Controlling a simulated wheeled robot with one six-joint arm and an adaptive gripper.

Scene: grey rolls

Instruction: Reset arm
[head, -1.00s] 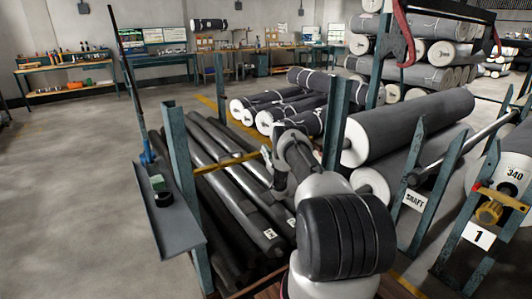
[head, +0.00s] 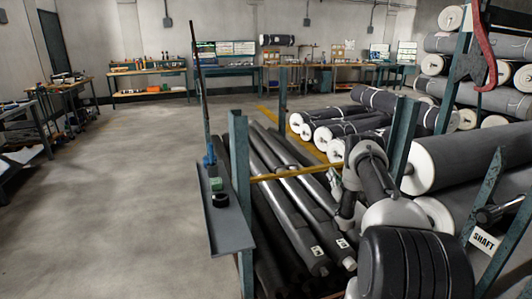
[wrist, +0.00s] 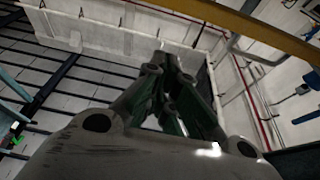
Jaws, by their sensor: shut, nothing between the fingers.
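My arm (head: 380,185) is folded at the lower right of the head view, in front of the dark rolls. My gripper is small and partly hidden by the arm there. In the wrist view my gripper (wrist: 170,65) shows large, with its green-grey fingers closed together and nothing between them. It points up towards the white walls and the ceiling.
Dark shafts (head: 285,205) lie in a rack with blue-green posts (head: 240,170). A narrow grey shelf (head: 232,235) stands at its left. Grey rolls (head: 465,155) are stacked at the right. Workbenches (head: 225,85) line the back wall. Open floor (head: 120,200) is at the left.

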